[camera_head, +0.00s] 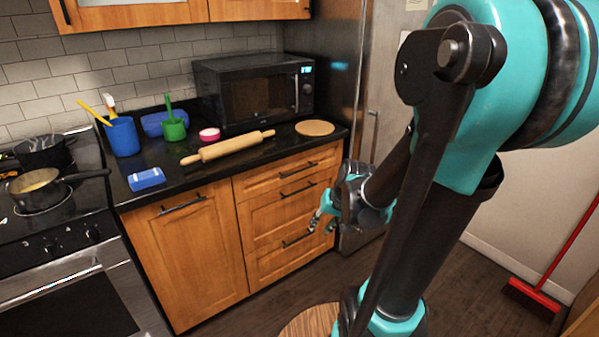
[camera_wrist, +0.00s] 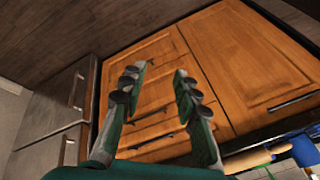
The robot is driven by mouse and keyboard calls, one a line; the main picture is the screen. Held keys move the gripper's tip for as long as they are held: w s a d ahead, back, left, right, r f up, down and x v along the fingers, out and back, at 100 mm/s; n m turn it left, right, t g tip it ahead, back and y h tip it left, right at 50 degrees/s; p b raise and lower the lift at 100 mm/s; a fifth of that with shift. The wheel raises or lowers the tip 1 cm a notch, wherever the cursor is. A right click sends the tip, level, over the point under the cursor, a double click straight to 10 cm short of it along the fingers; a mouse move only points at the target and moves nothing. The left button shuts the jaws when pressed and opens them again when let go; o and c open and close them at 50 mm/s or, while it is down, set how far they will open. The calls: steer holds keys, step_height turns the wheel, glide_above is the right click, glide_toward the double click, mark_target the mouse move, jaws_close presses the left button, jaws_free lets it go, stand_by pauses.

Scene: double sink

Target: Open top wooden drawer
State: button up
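The top wooden drawer (camera_head: 257,184) is shut, just under the black counter, with a dark bar handle (camera_head: 298,170). In the wrist view the picture is turned over, so the top drawer (camera_wrist: 165,151) lies low, near the counter edge. My gripper (camera_head: 318,216) is in front of the right side of the drawer stack, lower than the top handle and apart from it. In the wrist view my gripper (camera_wrist: 158,84) is open and empty, its two fingers spread with the drawer fronts behind them.
Two more shut drawers (camera_head: 262,222) are below, and a cabinet door (camera_head: 190,255) is to the left. A rolling pin (camera_head: 228,148) and microwave (camera_head: 253,92) stand on the counter. A fridge (camera_head: 335,60) is at right. A round wooden top (camera_head: 308,322) is on the floor side, low in front.

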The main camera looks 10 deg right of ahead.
steer(key=w+r+m+y, duration=0.1)
steer(key=w+m+y, duration=0.1)
steer(key=w, duration=0.7)
steer(key=m+t+y, duration=0.5)
steer(key=t+y, duration=0.1)
steer(key=y, duration=0.1)
glide_toward(300, 171)
steer(key=shift+y, duration=0.3)
steer(key=x, duration=1)
steer(key=shift+w+f, duration=0.25)
steer(key=shift+f, duration=0.05)
steer(key=shift+c, duration=0.5)
jaws_close()
